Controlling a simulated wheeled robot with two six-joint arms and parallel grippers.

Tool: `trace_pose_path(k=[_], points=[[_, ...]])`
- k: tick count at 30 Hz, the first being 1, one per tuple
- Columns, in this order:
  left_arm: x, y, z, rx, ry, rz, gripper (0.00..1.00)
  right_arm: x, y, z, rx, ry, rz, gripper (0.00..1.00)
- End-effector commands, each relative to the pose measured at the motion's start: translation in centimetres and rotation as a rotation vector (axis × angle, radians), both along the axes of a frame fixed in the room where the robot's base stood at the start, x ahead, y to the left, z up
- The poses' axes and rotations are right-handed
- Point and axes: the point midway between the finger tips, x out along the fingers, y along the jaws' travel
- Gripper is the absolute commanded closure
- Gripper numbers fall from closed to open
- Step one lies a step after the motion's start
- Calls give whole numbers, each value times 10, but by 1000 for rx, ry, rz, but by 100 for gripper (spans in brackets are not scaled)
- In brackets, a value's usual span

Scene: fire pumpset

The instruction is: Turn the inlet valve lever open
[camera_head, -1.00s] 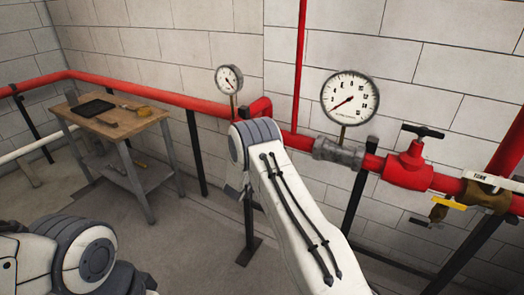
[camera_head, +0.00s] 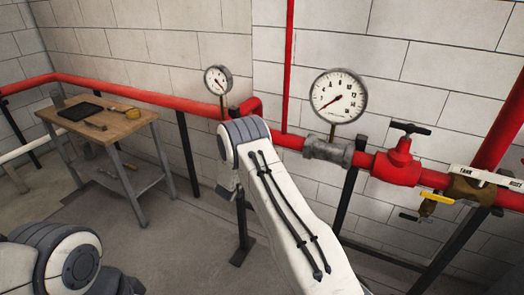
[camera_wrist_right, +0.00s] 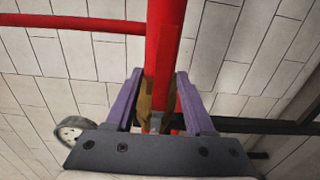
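In the head view, a brass valve body (camera_head: 472,189) sits on the red pipe at the right. A white bar (camera_head: 488,177) with partly readable lettering lies across its top; I cannot tell surely whether it is the lever or a label. A small valve with a yellow handle (camera_head: 437,197) hangs to its lower left. In the right wrist view, my right gripper (camera_wrist_right: 160,74) is open with purple fingers. A red pipe (camera_wrist_right: 164,35) and a brass part (camera_wrist_right: 145,98) show between the fingers; contact cannot be told. My left gripper is out of view.
A red valve (camera_head: 397,165) with a black handle (camera_head: 410,128) stands left of the brass valve. Two gauges (camera_head: 338,97) (camera_head: 218,80) rise from the pipe. A wooden workbench (camera_head: 105,125) with tools stands at the left. Bare floor lies around it.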

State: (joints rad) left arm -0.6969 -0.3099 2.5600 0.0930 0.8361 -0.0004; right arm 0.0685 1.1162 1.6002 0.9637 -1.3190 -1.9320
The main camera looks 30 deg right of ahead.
Motion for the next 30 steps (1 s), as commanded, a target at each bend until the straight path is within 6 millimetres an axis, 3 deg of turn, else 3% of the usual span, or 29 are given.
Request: trace_pose_path(k=[5,18,30], points=[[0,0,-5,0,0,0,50,-7,14,-2,1,2,4,46],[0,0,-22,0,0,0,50,-51,80,-1,0,0,3,46],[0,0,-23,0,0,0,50,-58,88,0,-1,-1,0,46]])
